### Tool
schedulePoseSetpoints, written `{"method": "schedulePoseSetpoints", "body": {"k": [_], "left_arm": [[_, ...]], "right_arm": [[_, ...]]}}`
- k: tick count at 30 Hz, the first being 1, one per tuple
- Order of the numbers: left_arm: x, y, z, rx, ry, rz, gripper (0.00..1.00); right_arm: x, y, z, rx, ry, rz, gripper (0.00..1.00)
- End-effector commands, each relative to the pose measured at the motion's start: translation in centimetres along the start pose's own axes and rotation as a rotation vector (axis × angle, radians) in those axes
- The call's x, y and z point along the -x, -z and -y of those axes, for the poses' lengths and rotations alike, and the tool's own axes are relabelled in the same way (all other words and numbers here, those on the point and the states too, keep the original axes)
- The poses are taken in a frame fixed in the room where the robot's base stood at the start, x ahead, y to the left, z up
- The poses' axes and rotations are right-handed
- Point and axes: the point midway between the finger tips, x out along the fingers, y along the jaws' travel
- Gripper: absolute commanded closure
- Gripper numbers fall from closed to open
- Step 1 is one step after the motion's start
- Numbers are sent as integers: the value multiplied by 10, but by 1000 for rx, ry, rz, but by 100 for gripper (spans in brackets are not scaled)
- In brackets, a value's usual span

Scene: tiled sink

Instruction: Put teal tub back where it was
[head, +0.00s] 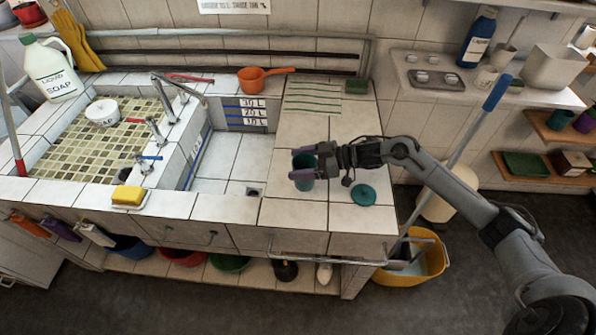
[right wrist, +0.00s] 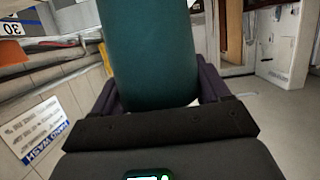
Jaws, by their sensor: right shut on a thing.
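The teal tub (head: 304,161) is at the tiled counter right of the sink basin. My right gripper (head: 302,164) is shut around its side, with purple fingers on it. In the right wrist view the teal tub (right wrist: 150,55) fills the middle between the fingers (right wrist: 160,90). I cannot tell whether its base touches the tiles. A round teal lid (head: 363,194) lies flat on the counter to the right of the tub, apart from it. My left gripper is not in view.
A striped patch (head: 312,98) and green sponge (head: 356,87) are at the counter's back. An orange pan (head: 262,79) sits on the back ledge. A blue-handled pole (head: 470,126) leans behind my right arm, above a yellow bucket (head: 432,262). Tiles in front of the tub are clear.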

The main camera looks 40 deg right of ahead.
Motion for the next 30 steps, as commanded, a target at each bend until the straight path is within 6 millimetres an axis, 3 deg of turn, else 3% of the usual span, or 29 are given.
{"method": "schedulePoseSetpoints", "body": {"k": [7,16,23,24,27,30], "left_arm": [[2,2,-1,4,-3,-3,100],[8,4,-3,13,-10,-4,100],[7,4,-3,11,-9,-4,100],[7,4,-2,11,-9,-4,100],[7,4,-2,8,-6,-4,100],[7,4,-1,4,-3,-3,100]], "right_arm": [[-8,-5,0,-1,0,0,77],[-18,-37,0,-1,0,-1,77],[-18,-40,0,1,0,0,77],[-18,-40,0,0,1,1,18],[-18,-40,0,0,1,1,3],[-18,-40,0,0,1,1,0]]}}
